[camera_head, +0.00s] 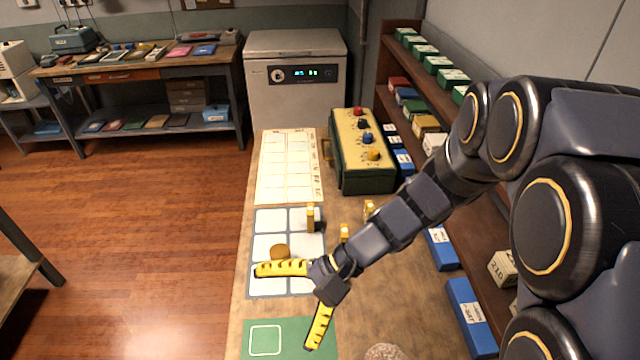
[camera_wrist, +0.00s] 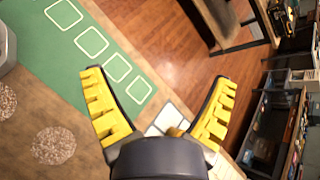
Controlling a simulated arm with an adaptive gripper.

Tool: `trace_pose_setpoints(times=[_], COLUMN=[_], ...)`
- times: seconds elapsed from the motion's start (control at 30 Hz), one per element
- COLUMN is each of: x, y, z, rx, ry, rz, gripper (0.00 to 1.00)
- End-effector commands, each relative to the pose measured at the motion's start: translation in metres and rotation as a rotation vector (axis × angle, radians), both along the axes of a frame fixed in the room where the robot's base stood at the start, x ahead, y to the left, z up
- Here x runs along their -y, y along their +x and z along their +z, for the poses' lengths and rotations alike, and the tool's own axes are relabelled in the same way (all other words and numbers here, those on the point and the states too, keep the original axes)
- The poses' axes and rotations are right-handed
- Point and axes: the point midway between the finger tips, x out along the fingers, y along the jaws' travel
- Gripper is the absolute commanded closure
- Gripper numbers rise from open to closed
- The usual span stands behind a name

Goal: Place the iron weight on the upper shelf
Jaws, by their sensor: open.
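No thing is clearly an iron weight. A grey metal object (camera_wrist: 5,48), cut off by the left edge of the wrist view, may be it; I cannot tell. My gripper (camera_head: 284,309) is open and empty above the table, its yellow fingers spread wide. It also shows in the wrist view (camera_wrist: 160,78). A round brass-coloured piece (camera_head: 280,251) sits on the white-squared mat (camera_head: 249,262), just beyond one finger. The upper shelf (camera_head: 424,76) of the rack at the right carries green-and-white boxes.
A green mat (camera_head: 300,328) with outlined squares lies at the near end of the table. Speckled round pads (camera_wrist: 54,145) lie beside it. A green box with coloured knobs (camera_head: 362,150) stands at the back. Small yellow-topped pieces (camera_head: 311,217) stand near my arm.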

Motion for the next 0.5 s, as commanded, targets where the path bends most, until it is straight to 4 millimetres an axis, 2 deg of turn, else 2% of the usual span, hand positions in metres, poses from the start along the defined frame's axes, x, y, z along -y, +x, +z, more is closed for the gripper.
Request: trace_pose_setpoints(times=[0.13, 0.27, 0.4, 0.5], x=[-0.003, 0.007, 0.031, 0.054], y=[0.054, 0.102, 0.145, 0.168], z=[-0.029, -0.061, -0.108, -0.147], rx=[-0.120, -0.206, -0.301, -0.363], ry=[0.139, 0.237, 0.316, 0.355], rz=[-0.252, -0.485, -0.748, -0.933], gripper=[0.13, 0.13, 0.13, 0.13])
